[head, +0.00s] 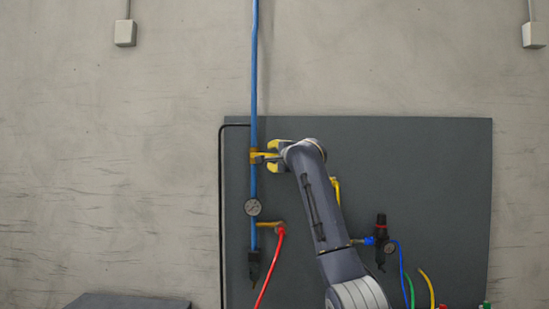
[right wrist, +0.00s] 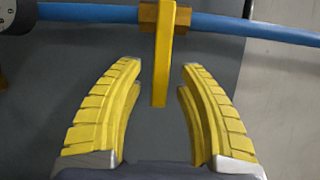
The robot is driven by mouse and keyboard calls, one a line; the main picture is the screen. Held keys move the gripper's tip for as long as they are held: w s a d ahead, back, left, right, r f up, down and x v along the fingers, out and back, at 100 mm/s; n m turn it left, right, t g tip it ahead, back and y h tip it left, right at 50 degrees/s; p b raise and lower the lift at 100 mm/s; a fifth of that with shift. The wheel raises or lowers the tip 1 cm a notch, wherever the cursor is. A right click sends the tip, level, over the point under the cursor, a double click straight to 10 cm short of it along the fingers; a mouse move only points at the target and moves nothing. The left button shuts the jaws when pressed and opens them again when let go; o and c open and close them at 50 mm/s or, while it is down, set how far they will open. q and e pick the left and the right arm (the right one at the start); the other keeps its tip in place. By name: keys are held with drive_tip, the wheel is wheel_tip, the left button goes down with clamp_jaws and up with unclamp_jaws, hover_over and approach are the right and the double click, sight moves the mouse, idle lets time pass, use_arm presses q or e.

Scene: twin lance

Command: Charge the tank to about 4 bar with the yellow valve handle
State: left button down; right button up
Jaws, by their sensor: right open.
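The yellow valve handle (head: 262,154) sits on a brass valve body (head: 254,157) on the blue vertical pipe (head: 254,80). My right gripper (head: 273,158) is at the handle, coming from the right. In the right wrist view the handle (right wrist: 163,60) points down between the two open yellow fingers of the right gripper (right wrist: 162,68), with a gap on each side. A round gauge (head: 253,207) is on the pipe below the valve; its reading is too small to tell. I see no tank that I can identify. My left gripper is out of view.
A dark grey panel (head: 430,160) stands behind the pipe. A red hose (head: 268,270) hangs from a brass fitting below the gauge. A black regulator (head: 381,230) with a red ring and blue hose (head: 401,270) is at lower right.

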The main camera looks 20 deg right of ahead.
drive_tip(key=shift+w, duration=0.2)
drive_tip(key=shift+c, duration=0.4)
clamp_jaws()
